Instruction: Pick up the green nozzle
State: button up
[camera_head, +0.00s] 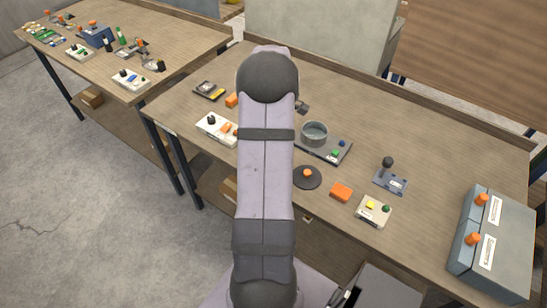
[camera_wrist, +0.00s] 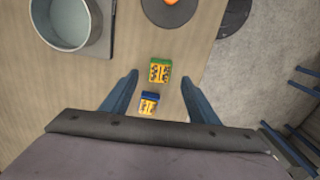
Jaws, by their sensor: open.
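My gripper (camera_wrist: 160,80) is open in the wrist view, its two blue fingers spread apart. A small green-sided block with a yellow-orange patterned face (camera_wrist: 160,70) shows between and just beyond the fingertips. A similar blue-sided block (camera_wrist: 149,103) shows nearer the palm, between the fingers. Neither is gripped; I cannot tell the height of the fingers above them. In the head view my arm covers this spot. No green thing is clearly nozzle-shaped.
A grey pot (camera_head: 314,133) stands left of the fingers in the wrist view (camera_wrist: 66,22). A dark disc with an orange centre (camera_head: 307,177) lies near the table's front edge. An orange block (camera_head: 341,192), a joystick box (camera_head: 390,181) and a grey case (camera_head: 493,240) stand to the right.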

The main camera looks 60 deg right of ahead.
jog(key=shift+f+p, duration=1.1)
jog(key=shift+f, duration=1.4)
jog(key=shift+c, duration=0.3)
jog(key=c, duration=1.2)
jog(key=shift+o, duration=0.2)
jog(key=shift+r, duration=0.1)
